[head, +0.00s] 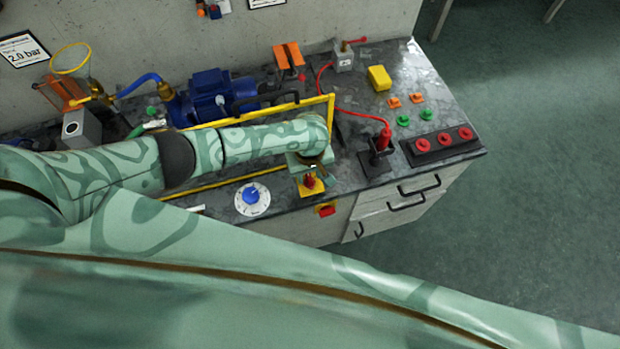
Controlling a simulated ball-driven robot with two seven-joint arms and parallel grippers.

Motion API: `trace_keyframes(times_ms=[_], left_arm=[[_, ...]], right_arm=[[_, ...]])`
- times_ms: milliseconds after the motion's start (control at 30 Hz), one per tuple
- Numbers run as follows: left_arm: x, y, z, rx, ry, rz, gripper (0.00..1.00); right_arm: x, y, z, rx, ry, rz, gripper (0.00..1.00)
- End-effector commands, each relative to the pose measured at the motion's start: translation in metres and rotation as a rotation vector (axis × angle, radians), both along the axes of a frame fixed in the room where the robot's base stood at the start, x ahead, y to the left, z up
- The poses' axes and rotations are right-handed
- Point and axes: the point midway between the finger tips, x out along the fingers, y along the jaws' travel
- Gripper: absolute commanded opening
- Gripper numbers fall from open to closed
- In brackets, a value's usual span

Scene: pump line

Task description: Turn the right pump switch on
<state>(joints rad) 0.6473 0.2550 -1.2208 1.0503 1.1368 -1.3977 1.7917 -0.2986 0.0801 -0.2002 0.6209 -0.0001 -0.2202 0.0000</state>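My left arm reaches in from the left over the bench. Its gripper (312,170) points down at a red switch handle (310,182) on a yellow base near the bench's front edge. The fingers are at or just above the handle; I cannot tell whether they touch it or how far apart they are. I cannot tell whether this is the right pump switch or how it is set. A second red part with yellow (326,210) sits on the front face just below. A blue pump (212,92) stands at the back. My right gripper does not show.
A blue dial (251,196) is left of the switch. A yellow frame (332,105) stands behind my wrist. On the right are a red plug in a black holder (381,142), a black strip with red knobs (440,146) and a yellow block (379,77). Floor is clear at right.

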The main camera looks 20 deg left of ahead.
Motion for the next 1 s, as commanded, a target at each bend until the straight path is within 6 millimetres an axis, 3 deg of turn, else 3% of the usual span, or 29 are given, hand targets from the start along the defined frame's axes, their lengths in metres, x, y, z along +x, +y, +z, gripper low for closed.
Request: trace_keyframes(times_ms=[133, 433, 567, 600, 833, 1000], left_arm=[[0.0, 0.0, -0.013, 0.0, 0.0, -0.001, 0.36], [0.0, 0.0, -0.014, 0.0, -0.001, -0.001, 0.36], [0.0, 0.0, -0.014, 0.0, -0.001, -0.001, 0.03], [0.0, 0.0, -0.014, 0.0, -0.001, -0.001, 0.0], [0.0, -0.001, -0.013, -0.001, -0.001, -0.006, 0.0], [-0.001, -0.001, -0.011, -0.003, 0.002, -0.046, 0.0]], right_arm=[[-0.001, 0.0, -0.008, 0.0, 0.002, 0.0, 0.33], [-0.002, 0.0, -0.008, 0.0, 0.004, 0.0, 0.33], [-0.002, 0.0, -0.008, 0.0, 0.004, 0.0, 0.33], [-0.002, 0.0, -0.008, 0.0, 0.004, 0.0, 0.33], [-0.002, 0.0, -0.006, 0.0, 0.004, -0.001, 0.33], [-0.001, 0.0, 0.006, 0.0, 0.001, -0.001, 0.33]])
